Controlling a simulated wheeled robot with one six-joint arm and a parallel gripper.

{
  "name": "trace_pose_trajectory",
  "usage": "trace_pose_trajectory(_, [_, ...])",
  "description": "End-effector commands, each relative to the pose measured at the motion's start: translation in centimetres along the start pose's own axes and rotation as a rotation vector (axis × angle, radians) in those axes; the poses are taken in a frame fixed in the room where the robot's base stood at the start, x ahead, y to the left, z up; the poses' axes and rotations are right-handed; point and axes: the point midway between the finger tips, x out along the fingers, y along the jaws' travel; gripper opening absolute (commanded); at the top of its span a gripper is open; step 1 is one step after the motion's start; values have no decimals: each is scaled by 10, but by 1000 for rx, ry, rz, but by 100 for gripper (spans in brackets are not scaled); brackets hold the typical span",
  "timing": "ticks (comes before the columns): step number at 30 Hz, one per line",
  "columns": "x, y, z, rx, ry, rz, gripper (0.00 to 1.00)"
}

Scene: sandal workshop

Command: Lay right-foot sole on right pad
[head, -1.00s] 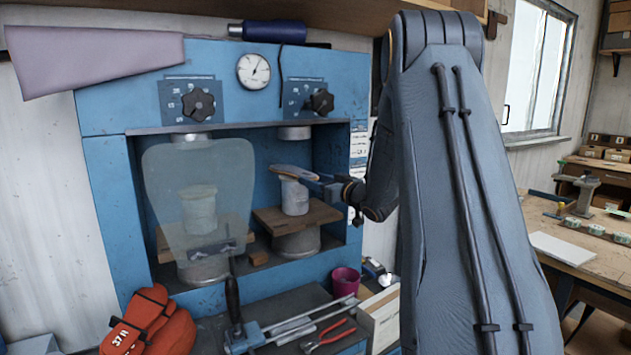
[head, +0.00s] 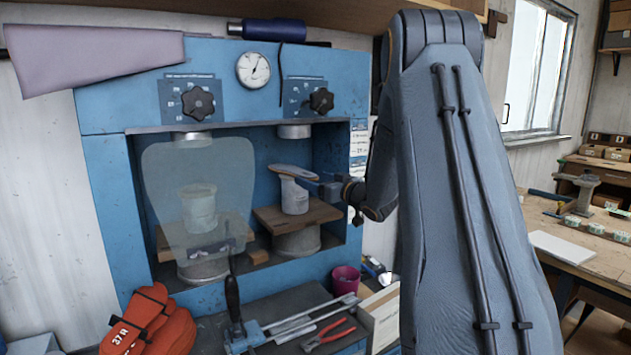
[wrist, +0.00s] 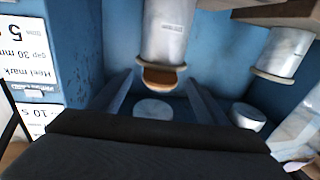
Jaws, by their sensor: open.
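The tan sole (head: 294,172) lies on top of the pale round pad (head: 294,196) in the right bay of the blue press. It looks about level, its near end reaching toward my gripper (head: 322,186). My gripper is open, just right of the pad. In the wrist view, which is upside down, the brown sole end (wrist: 160,78) shows at the pad (wrist: 167,35). My two fingers (wrist: 160,88) stand apart on either side of it in the picture, with gaps to each. The sole's foot marking cannot be read.
A translucent guard (head: 165,205) covers the left bay and its pad (head: 199,208). A press head (head: 294,131) hangs above the right pad. The wooden block (head: 270,214) lies under it. Red pliers (head: 328,337) and an orange glove (head: 150,325) lie in front.

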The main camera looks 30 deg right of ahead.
Motion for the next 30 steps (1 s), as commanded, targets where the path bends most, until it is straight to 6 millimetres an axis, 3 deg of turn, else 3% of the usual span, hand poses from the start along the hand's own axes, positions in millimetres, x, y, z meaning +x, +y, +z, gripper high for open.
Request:
trace_pose_trajectory(8, [-1,0,0,0,0,0,69])
trace_pose_trajectory(30, [-27,0,-1,0,0,0,69])
